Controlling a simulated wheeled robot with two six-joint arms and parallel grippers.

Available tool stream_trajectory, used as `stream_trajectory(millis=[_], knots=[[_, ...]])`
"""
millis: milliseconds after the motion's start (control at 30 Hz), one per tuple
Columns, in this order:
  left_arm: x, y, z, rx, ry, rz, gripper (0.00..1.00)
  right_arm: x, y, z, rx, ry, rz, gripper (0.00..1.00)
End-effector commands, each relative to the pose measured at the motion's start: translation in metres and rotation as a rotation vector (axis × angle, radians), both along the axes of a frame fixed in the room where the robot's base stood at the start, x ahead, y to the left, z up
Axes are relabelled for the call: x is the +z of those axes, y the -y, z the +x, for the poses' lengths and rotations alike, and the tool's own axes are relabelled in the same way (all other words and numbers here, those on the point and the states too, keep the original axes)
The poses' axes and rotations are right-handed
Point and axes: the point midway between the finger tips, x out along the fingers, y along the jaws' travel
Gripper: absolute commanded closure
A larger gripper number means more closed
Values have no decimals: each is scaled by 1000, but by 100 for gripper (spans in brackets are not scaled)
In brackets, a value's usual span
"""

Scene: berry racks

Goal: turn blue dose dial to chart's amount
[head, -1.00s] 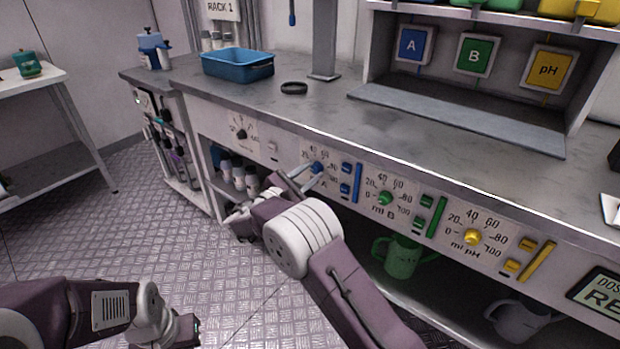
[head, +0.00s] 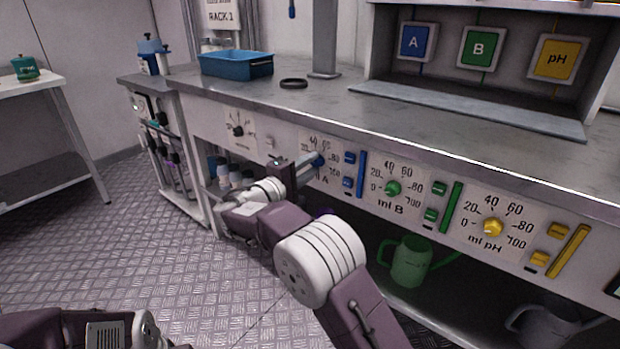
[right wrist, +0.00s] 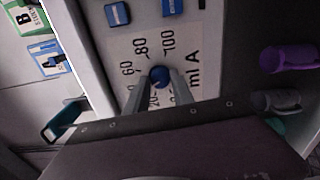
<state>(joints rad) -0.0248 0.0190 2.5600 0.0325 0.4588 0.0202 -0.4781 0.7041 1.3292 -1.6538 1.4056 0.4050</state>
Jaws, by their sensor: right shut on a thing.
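The blue dose dial (head: 318,159) is a small round knob on the white scale panel A, on the front of the bench. In the right wrist view the dial (right wrist: 159,74) sits between the two finger ends, with the numbers 60, 80, 100 and "ml A" around it. My right gripper (head: 313,161) is shut on the dial, reaching in from the left. Its fingers cover part of the scale, and I cannot read the dial's pointer. Only part of my left arm shows at the bottom left; its gripper is out of view. No dose chart is readable.
Blue buttons (head: 349,158) sit right of the dial. The green dial (head: 392,188) and yellow dial (head: 492,227) are farther right. A green jug (head: 410,262) stands on the shelf below. A blue tray (head: 236,64) and black ring (head: 293,84) lie on the counter. Open floor is at left.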

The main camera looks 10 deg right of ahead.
Motion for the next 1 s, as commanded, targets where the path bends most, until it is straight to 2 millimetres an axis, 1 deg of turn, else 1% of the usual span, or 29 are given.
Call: stream_trajectory(millis=[33, 500, 700, 1000], knots=[[-14, 0, 0, 0, 0, 0, 100, -8, 0, 0, 0, 35, 30, 100], [-73, 0, 0, 0, 0, 0, 100, -7, 0, 0, 0, 380, 299, 100], [-90, 0, 0, 0, 0, 0, 100, -6, 0, 0, 0, 502, 393, 100], [-106, 0, 0, 0, 0, 0, 100, -3, 0, 0, 0, 622, 488, 100]])
